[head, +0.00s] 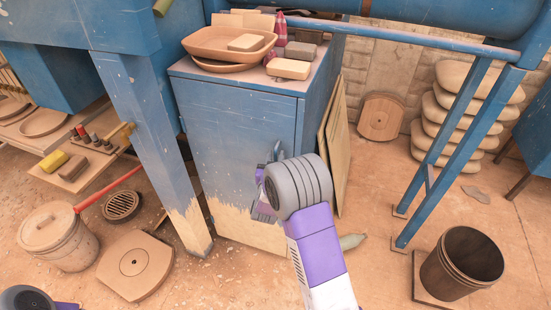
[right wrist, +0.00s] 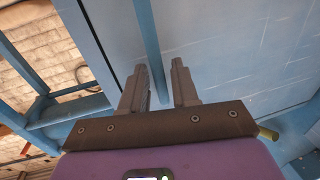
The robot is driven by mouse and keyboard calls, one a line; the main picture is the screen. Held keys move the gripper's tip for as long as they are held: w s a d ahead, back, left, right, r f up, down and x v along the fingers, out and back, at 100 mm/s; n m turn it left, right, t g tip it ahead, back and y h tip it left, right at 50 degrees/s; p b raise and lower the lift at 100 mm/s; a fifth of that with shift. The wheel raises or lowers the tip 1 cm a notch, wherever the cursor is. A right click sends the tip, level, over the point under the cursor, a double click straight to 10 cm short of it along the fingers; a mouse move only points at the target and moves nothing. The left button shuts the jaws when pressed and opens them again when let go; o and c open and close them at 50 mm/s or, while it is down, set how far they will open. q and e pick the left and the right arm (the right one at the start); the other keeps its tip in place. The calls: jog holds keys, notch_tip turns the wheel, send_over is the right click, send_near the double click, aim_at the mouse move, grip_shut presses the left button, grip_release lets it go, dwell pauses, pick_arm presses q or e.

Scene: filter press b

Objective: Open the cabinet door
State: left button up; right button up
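The blue cabinet (head: 187,70) stands in the middle of the head view, its paint worn to bare tan at the bottom. Its front door (head: 235,125) looks shut and flush with the frame. My right gripper (head: 268,178) is at the door's right side, partly hidden by my wrist. In the right wrist view my right gripper (right wrist: 160,78) is open, with a clear gap between its fingers. A narrow blue bar (right wrist: 148,45), seemingly the door handle, runs down into that gap; I cannot tell whether a finger touches it. Only part of my left arm shows at the bottom left; its gripper is out of view.
Trays (head: 215,45), blocks and a pink bottle (head: 280,28) sit on the cabinet. A blue post (head: 150,150) stands left of it. A lidded bucket (head: 58,235) and round plate (head: 135,265) are on the left floor. A dark bucket (head: 462,262) stands right. Boards (head: 333,140) lean beside the cabinet.

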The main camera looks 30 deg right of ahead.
jog(key=shift+w+d, duration=0.15)
jog(key=shift+w, duration=0.05)
jog(key=shift+c, duration=0.3)
grip_shut()
jog(key=shift+a, duration=0.2)
